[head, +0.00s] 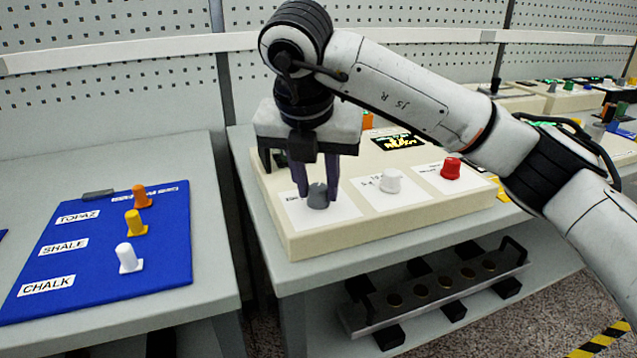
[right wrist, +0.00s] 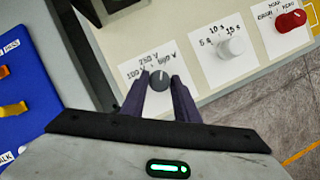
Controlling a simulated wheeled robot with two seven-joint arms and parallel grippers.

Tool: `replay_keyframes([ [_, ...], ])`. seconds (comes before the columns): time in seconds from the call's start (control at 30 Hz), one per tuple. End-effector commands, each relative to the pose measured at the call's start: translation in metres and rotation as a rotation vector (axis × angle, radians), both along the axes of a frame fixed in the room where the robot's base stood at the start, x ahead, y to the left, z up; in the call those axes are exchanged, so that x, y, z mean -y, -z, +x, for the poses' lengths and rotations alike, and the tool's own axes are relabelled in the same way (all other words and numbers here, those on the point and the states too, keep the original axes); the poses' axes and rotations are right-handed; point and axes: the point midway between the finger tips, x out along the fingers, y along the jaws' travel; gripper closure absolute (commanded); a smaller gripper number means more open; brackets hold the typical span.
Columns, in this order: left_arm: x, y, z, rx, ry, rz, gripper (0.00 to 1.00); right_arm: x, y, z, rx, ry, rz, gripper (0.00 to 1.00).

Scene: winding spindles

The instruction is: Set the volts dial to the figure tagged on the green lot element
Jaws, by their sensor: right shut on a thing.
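The volts dial is a dark grey knob (head: 318,196) on a white card at the left end of a cream control box (head: 385,222). In the right wrist view the knob (right wrist: 160,81) has figures that look like 100 V, 250 V and 500 V around it. Its pale pointer line is turned roughly upward, near the middle figure. My right gripper (head: 318,192) points down and is shut on the knob, one dark finger on each side. I cannot make out a tagged green lot element near the box. My left gripper is not in view.
A blue board (head: 165,255) at left holds orange, yellow and white pegs beside name tags. A rack (head: 440,292) is on the lower shelf.

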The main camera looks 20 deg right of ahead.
Motion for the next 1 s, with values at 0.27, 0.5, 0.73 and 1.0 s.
replay_keyframes([
  [0.27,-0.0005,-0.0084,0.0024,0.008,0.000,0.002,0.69,-0.0013,-0.0017,0.0010,0.000,0.157,0.000,0.94],
  [0.5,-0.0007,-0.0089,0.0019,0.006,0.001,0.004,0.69,-0.0014,-0.0008,0.0010,0.000,0.218,0.001,0.95],
  [0.73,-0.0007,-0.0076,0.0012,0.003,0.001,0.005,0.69,-0.0013,-0.0002,0.0011,0.000,0.232,0.002,0.94],
  [1.0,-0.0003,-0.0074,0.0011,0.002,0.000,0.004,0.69,-0.0014,0.0000,0.0011,0.000,0.231,0.001,0.71],
])
